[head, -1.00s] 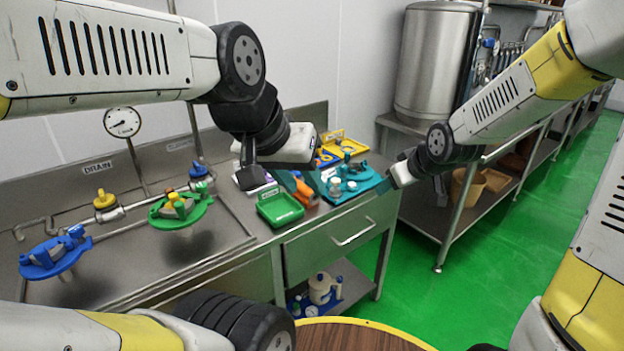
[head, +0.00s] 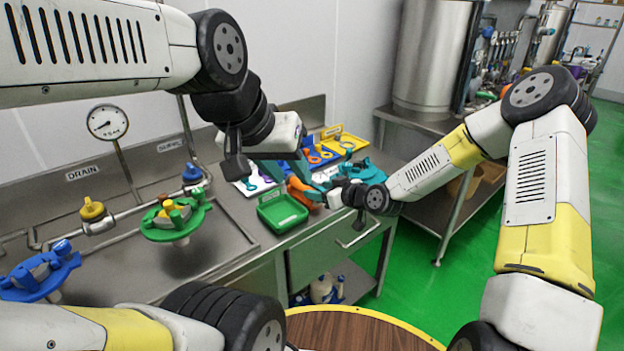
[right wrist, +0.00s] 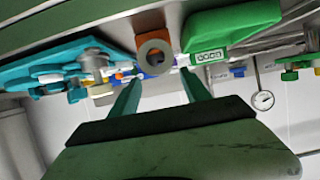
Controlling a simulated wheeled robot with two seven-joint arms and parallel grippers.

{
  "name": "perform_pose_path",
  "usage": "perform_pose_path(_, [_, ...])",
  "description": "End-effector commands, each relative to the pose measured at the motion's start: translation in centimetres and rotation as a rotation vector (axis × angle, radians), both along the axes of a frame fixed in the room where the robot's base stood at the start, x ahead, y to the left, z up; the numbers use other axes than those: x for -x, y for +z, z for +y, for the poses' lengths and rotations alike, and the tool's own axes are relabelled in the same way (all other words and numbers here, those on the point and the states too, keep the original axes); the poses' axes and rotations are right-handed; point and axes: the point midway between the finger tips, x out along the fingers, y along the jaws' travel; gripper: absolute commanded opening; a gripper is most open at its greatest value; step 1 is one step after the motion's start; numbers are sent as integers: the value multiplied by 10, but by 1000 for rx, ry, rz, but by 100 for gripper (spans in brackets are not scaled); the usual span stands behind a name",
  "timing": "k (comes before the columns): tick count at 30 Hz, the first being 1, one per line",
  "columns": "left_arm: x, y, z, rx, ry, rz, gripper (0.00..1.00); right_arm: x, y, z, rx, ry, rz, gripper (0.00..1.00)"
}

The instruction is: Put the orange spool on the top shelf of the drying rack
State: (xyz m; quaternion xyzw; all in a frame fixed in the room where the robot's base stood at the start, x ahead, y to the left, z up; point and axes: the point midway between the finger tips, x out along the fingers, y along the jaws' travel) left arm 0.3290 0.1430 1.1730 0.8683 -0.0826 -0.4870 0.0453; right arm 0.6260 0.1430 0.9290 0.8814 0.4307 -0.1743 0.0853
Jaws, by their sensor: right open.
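The orange spool (head: 303,193) lies on the steel counter, between the green tray and the teal tray, partly hidden by the grippers in the head view. In the right wrist view the spool (right wrist: 154,55) shows its round, hollow end just beyond and between my right fingertips. My right gripper (right wrist: 160,83) is open and empty, pointing at the spool; in the head view it comes in from the right. My left gripper (head: 288,170) hangs just above and behind the spool, and its jaw opening is not clear. I cannot pick out the drying rack in these views.
The green tray (head: 283,225) sits left of the spool, near the counter's front edge. The teal tray (head: 372,172) with fittings is to the right. Blue and yellow trays (head: 344,143) lie behind. Valves on pipes (head: 98,222) stand at left. A round wooden top (head: 360,330) is in front.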

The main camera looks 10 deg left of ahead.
Motion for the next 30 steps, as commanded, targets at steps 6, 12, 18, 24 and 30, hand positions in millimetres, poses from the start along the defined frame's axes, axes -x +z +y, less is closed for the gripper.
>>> perform_pose_path(6, [0,0,0,0,-1,-1,36,-7,-5,9,1,1,2,55])
perform_pose_path(12, [0,0,0,0,-1,-1,36,-19,-15,26,0,0,3,55])
perform_pose_path(18, [0,0,0,0,-1,-1,36,-35,-27,49,0,-1,3,55])
perform_pose_path(24, [0,0,0,0,0,-1,36,-42,-32,58,1,0,2,55])
perform_pose_path(30, [0,0,0,0,-1,-1,36,-42,-32,57,2,-1,1,50])
